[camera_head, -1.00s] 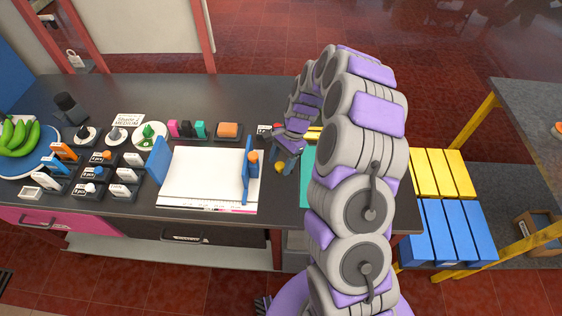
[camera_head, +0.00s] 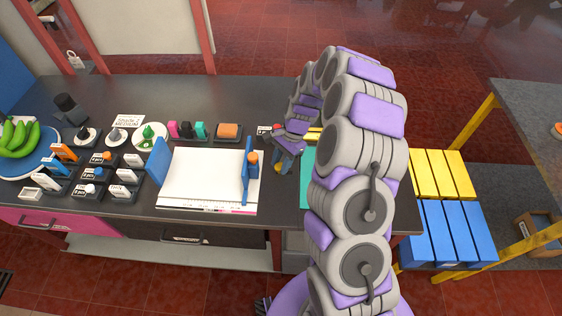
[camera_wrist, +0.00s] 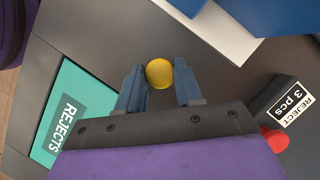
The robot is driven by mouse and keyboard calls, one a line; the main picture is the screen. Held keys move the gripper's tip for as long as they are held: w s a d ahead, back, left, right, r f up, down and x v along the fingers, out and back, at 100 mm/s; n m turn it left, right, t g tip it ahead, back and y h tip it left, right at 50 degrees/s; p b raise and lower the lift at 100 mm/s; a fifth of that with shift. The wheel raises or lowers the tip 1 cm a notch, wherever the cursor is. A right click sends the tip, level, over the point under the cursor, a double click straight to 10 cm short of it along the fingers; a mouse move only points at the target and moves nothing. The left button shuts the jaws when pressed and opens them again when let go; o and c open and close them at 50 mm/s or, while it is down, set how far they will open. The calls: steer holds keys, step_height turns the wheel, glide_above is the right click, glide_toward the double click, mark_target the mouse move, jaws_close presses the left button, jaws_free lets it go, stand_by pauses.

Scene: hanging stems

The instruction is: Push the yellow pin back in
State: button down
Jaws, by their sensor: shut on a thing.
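The yellow pin (camera_wrist: 159,73) shows in the wrist view as a round yellow head between my two blue fingertips. My gripper (camera_wrist: 159,82) is shut on it, with one finger on each side. In the head view the yellow pin (camera_head: 278,168) is a small spot at the tip of my gripper (camera_head: 282,166), low over the dark bench top, right of the white board. The pin's lower part and where it sits are hidden.
A teal REJECTS mat (camera_wrist: 78,105) lies to one side. A dark block labelled REJECT 3 pcs (camera_wrist: 285,105) with a red knob (camera_wrist: 274,139) stands on the other. The white board (camera_head: 203,178) with blue uprights (camera_head: 246,170) is close by on the left.

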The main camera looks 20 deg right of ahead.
steer(key=shift+d, duration=0.1)
steer(key=d+p, duration=0.1)
steer(key=s+d, duration=0.1)
steer(key=shift+d+r+p, duration=0.15)
steer(key=shift+d+p, duration=0.2)
steer(key=shift+d, duration=0.15)
steer(key=c, duration=1.1)
jaws_free()
steer(key=shift+c, duration=0.2)
steer(key=o, duration=0.4)
steer(key=shift+d, duration=0.15)
